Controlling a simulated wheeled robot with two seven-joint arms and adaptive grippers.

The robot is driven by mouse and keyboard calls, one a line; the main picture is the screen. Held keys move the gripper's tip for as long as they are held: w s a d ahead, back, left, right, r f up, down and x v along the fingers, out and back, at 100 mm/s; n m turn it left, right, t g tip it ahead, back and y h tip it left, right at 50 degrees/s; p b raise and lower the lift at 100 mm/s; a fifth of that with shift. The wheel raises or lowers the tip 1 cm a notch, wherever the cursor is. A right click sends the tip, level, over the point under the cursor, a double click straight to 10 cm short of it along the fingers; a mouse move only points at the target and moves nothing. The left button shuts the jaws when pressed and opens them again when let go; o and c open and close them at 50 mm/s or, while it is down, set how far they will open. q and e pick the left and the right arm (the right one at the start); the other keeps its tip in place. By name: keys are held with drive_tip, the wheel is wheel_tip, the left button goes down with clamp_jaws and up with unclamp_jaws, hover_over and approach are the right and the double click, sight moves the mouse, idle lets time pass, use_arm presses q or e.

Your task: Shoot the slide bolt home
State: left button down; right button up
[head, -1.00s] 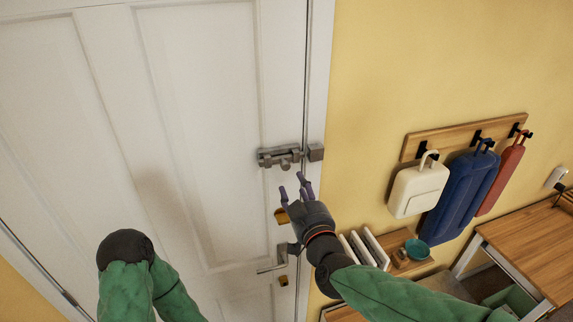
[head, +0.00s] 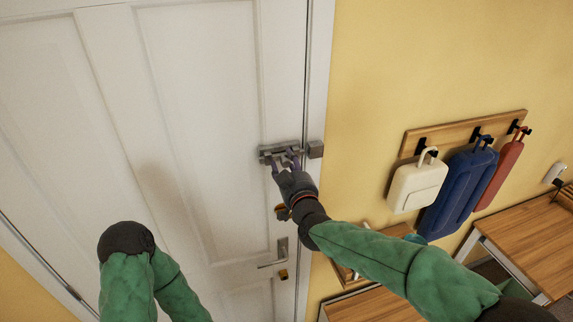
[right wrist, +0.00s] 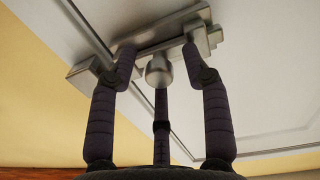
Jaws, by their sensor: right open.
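The grey metal slide bolt (head: 268,153) is on the white door, near its right edge. Its square keeper (head: 316,149) is on the door frame to the right. My right gripper (head: 286,166) is at the bolt, its fingers open and covering part of it from below. In the right wrist view, the bolt's round knob (right wrist: 158,71) sits between the spread fingers, the keeper (right wrist: 85,76) is at the left and the bolt's body (right wrist: 204,38) is upper right. I cannot tell whether the fingers touch the knob. My left gripper is out of view.
A door handle (head: 281,249) is below the bolt. To the right, a wooden rack (head: 466,131) holds cream, blue and red hanging items on the yellow wall. A wooden table (head: 520,240) stands at lower right.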

sight(298, 154)
drive_tip(key=shift+c, duration=0.2)
clamp_jaws()
drive_tip(key=d+b, duration=0.1)
drive_tip(key=d, duration=0.1)
drive_tip(key=w+d+b, duration=0.1)
drive_tip(key=b, duration=0.1)
drive_tip(key=shift+w+d, duration=0.1)
drive_tip(key=shift+d, duration=0.25)
drive_tip(key=shift+d+b, duration=0.25)
drive_tip(key=shift+b, duration=0.1)
drive_tip(key=shift+r, duration=0.1)
